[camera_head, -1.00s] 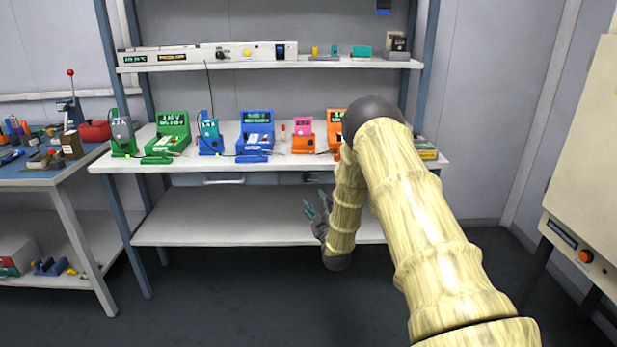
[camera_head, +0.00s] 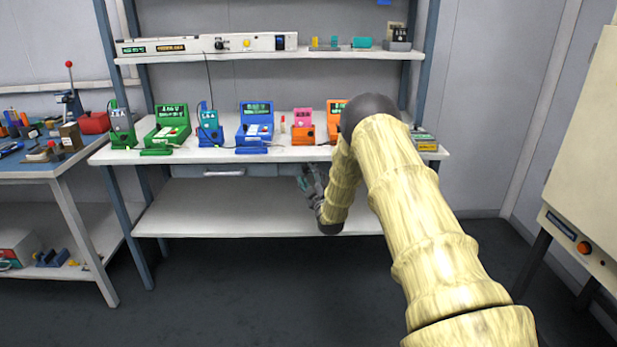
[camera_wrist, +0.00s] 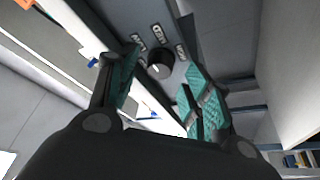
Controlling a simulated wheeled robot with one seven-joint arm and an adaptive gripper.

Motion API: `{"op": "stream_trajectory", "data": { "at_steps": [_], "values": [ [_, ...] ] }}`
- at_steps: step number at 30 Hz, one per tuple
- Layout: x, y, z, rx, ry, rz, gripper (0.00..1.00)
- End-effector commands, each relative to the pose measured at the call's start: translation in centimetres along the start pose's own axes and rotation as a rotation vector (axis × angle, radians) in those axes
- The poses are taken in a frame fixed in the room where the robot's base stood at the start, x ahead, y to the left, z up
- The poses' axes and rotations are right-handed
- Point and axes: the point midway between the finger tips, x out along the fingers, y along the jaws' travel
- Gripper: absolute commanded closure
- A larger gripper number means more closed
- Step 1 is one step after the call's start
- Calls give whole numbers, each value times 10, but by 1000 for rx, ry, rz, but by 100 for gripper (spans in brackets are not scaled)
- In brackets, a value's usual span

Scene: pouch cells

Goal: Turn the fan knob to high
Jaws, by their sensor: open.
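In the wrist view a round black knob (camera_wrist: 160,64) sits on a grey panel (camera_wrist: 183,68). Several small dark labels with white lettering lie in an arc around it, too blurred to read surely. A small light mark shows on the knob. My gripper (camera_wrist: 164,72) is open, its teal-padded fingers on either side of the knob in the picture; contact cannot be told. In the head view my gripper (camera_head: 309,180) is just below the front edge of the white bench (camera_head: 220,156), and the knob cannot be made out there.
On the bench stand a green device (camera_head: 168,124), a blue device (camera_head: 255,124) and an orange device (camera_head: 334,115). A light drawer handle (camera_head: 224,172) is under the bench edge, left of my gripper. A lower shelf (camera_head: 230,208) is bare. A side table (camera_head: 40,172) stands left.

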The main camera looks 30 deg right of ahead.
Motion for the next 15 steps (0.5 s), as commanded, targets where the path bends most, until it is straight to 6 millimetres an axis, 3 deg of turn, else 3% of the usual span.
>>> {"op": "stream_trajectory", "data": {
  "at_steps": [13,15],
  "values": [
    [9,0,0,0,0,0,50],
    [9,0,0,0,0,0,61]
  ]
}}
